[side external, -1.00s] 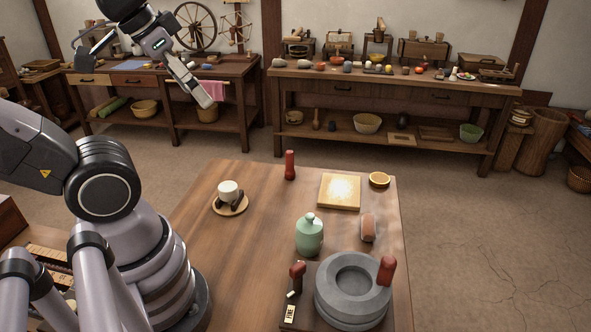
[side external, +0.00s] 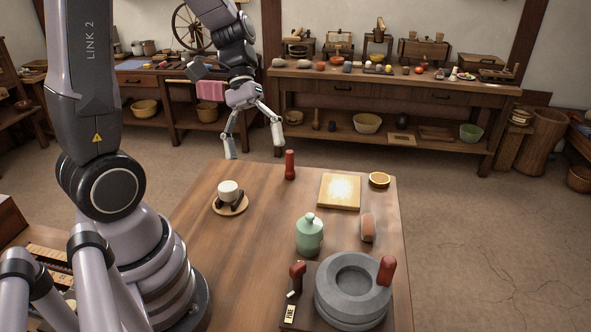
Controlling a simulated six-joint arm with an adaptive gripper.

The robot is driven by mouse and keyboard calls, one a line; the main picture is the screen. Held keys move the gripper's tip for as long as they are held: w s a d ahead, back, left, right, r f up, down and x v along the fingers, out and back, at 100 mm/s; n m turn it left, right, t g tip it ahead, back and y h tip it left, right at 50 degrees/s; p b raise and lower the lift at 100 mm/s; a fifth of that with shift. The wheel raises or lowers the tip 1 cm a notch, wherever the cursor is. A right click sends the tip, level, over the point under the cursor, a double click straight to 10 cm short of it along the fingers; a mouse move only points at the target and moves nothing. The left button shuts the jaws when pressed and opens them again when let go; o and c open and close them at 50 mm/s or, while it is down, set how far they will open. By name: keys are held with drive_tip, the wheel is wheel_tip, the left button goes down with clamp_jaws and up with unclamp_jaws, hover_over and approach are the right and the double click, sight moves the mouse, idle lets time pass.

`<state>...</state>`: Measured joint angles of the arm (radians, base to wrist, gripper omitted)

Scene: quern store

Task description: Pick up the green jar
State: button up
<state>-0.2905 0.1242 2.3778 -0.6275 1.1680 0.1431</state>
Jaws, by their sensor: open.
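The green jar (side external: 309,236) is pale green with a knobbed lid. It stands upright on the wooden table (side external: 240,265), just behind the grey stone quern. My gripper (side external: 255,150) is open and empty, with its fingers spread and pointing down. In the picture it is up and to the left of the jar, near the table's far edge, well apart from the jar.
The grey quern (side external: 352,290) with a red-brown handle stands in front of the jar.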

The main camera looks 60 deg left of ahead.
drive_tip(key=w+a+f+n+t+h, duration=0.2)
drive_tip(key=w+f+n+t+h, duration=0.3)
drive_tip(key=w+f+n+h, duration=0.5)
drive_tip(key=n+t+y, duration=0.3)
drive_tip(key=n+t, duration=0.5)
drive_tip(key=n, duration=0.2)
approach(320, 240)
drive_tip(key=shift+w+d+f, duration=0.25)
drive_tip(key=shift+w, duration=0.3)
drive_tip(key=shift+w+d+f, duration=0.2)
drive_tip(key=shift+w, duration=0.35)
drive_tip(key=shift+w+d+f, duration=0.15)
drive_tip(key=shift+d+f, duration=0.1)
drive_tip(key=x, duration=0.7)
drive_tip(key=c, duration=1)
drive_tip(key=shift+c, duration=0.2)
